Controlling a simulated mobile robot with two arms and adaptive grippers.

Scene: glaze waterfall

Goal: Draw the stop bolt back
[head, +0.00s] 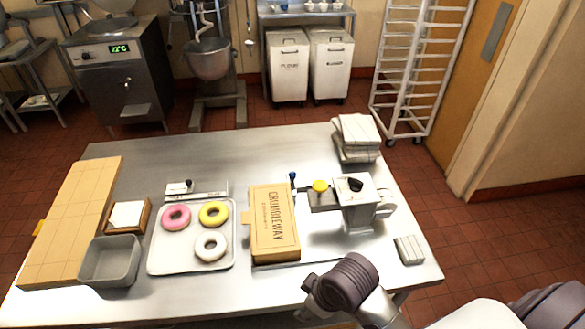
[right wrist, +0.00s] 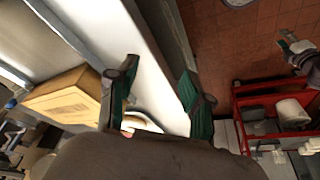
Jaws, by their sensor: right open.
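A metal bracket with a black knob (head: 189,184) lies behind the donut tray; it looks like a small sliding bolt. A blue-topped upright lever (head: 293,182) stands beside a grey machine (head: 358,205) with a yellow disc (head: 320,186) on its plate. I cannot tell for sure which of the two is the stop bolt. My right arm comes in at the front edge of the table, and its fingertips are hidden in the head view. In the right wrist view my right gripper (right wrist: 158,98) is open with two green-sided fingers, near the table edge.
A tray (head: 160,262) holds pink, yellow and white donuts. A cardboard box (head: 262,222) lies between tray and machine. A grey bin (head: 108,262), a tan board (head: 75,215) and folded cloths (head: 356,132) lie around. A red cart (right wrist: 245,98) shows in the right wrist view.

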